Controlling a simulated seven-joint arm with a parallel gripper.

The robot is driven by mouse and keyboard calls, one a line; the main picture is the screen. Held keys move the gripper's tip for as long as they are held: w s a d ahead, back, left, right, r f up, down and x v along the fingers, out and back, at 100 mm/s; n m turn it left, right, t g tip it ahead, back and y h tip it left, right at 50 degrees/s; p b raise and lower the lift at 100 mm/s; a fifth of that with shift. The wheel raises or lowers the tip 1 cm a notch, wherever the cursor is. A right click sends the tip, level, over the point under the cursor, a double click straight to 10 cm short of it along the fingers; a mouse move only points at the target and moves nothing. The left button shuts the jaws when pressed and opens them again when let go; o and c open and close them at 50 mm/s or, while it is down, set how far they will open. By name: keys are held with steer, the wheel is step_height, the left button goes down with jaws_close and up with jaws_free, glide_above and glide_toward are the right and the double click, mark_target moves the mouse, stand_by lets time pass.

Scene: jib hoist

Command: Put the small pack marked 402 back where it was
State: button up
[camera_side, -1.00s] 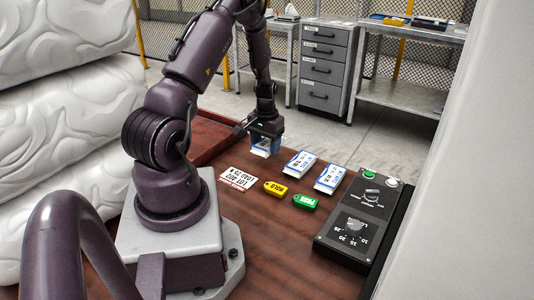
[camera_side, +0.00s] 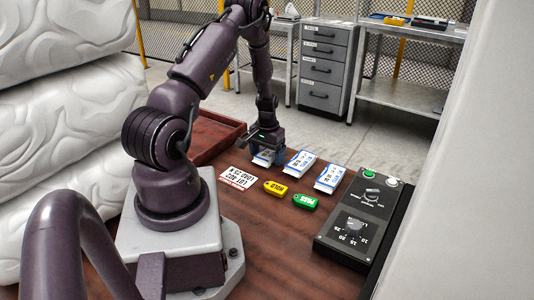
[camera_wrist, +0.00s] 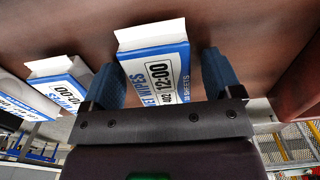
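The small pack marked 402 (camera_wrist: 160,75) is a blue and white wipes pack reading 12:00. In the wrist view it lies between the two fingers of my gripper (camera_wrist: 165,80), with a visible gap on its right side. In the side view the pack (camera_side: 264,158) sits on the brown table under my gripper (camera_side: 267,150), at the left end of a row with two similar packs, the middle one (camera_side: 300,164) and the right one (camera_side: 330,179). My gripper appears open around the pack. Its upper part is hidden by the fingers in the side view.
A white lot card (camera_side: 238,179), a yellow tag (camera_side: 276,187) and a green tag (camera_side: 305,201) lie in front of the packs. A black control box (camera_side: 357,220) stands at the right. A reddish tray (camera_side: 215,131) is behind left. White sacks (camera_side: 70,140) are stacked at left.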

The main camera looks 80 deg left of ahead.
mark_target(267, 153)
step_height(267, 153, up, 12)
steer(key=w+d+r+m+t, duration=0.1)
steer(key=w+d+r, duration=0.2)
steer(key=d+r, duration=0.15)
steer(key=w+d+r+m, duration=0.1)
steer(key=w+d+r, duration=0.1)
steer(key=d+r, duration=0.25)
steer(key=s+d+r+m+t, duration=0.1)
steer(key=d+r+m, duration=0.1)
steer(key=d+r, duration=0.5)
steer(key=s+d+r+m+t, duration=0.1)
steer(key=d+r+m+t, duration=0.1)
steer(key=d+r, duration=0.5)
steer(key=s+d+m+t, duration=0.1)
steer(key=s+d+m, duration=0.2)
steer(key=s+d, duration=0.3)
steer(key=d, duration=0.4)
steer(key=shift+s+t, duration=0.3)
steer(key=shift+s, duration=0.1)
